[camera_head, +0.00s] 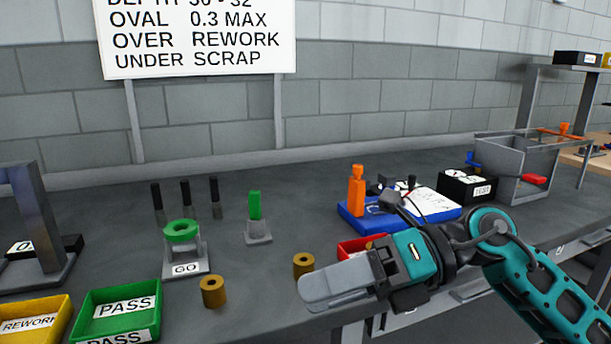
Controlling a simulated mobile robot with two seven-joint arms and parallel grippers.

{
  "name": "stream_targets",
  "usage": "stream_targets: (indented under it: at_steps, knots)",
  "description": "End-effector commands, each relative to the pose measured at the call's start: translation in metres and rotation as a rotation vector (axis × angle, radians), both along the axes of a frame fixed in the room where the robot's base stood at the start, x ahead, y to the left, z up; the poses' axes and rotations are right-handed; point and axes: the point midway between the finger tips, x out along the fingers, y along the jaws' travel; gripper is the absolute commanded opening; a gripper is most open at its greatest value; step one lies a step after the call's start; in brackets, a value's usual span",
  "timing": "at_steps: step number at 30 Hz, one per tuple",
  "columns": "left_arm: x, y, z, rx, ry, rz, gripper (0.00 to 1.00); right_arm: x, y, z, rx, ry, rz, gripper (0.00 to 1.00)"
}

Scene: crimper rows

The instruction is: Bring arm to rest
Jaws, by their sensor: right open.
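My right gripper (318,289) reaches in from the lower right, over the front edge of the grey bench (330,215). Its grey fingers point left and hold nothing that I can see. From this side the fingers overlap, so the gap between them is hidden. The teal right arm (545,295) runs back to the lower right corner. A brass ring (303,265) stands on the bench just behind the fingers, and another brass ring (213,292) stands farther left. My left gripper is not in view.
A red tray (350,248) is partly hidden behind the gripper. A blue tray (356,222) with an orange tool is beyond it. Left are a green ring on the GO stand (186,268), a green PASS bin (84,305) and a yellow REWORK bin (58,310).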

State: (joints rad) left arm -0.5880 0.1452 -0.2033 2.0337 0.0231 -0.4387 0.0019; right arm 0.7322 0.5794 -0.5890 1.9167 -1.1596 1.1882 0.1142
Motion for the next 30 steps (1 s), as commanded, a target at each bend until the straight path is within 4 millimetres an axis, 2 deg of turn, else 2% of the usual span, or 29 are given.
stream_targets:
  at_steps: [1,3,6,8,11,14,15,17,19,21,24,27,30]
  knots:
    - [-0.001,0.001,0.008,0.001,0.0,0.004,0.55,-0.003,0.007,0.009,0.123,0.102,-0.026,0.68]
    - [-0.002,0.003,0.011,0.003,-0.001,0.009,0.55,0.001,0.011,0.019,0.293,0.243,-0.084,0.68]
    - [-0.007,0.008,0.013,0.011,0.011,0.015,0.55,0.014,0.005,0.027,0.517,0.455,-0.199,0.68]
    - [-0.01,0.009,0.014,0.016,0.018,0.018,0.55,0.026,-0.004,0.025,0.64,0.589,-0.287,0.68]
    - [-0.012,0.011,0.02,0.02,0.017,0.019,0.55,0.047,-0.026,0.007,0.82,0.823,-0.458,0.68]
    - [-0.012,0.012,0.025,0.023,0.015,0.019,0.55,0.063,-0.053,-0.03,0.969,1.065,-0.659,0.68]
    - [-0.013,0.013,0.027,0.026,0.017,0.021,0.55,0.066,-0.065,-0.05,1.018,1.163,-0.748,0.68]
    - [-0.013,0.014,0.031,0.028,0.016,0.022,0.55,0.065,-0.083,-0.084,1.081,1.314,-0.888,0.68]
    - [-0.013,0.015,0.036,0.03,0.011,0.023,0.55,0.055,-0.103,-0.129,1.137,1.491,-1.058,0.68]
    - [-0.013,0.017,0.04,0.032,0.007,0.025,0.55,0.035,-0.121,-0.175,1.17,1.661,-1.229,0.68]
    - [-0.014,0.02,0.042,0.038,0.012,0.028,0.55,-0.001,-0.137,-0.23,1.184,1.861,-1.436,0.68]
    - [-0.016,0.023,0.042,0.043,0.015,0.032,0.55,-0.037,-0.146,-0.267,1.174,2.008,-1.59,0.68]
    - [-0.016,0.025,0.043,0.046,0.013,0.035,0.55,-0.062,-0.15,-0.289,1.159,2.1,-1.685,0.68]
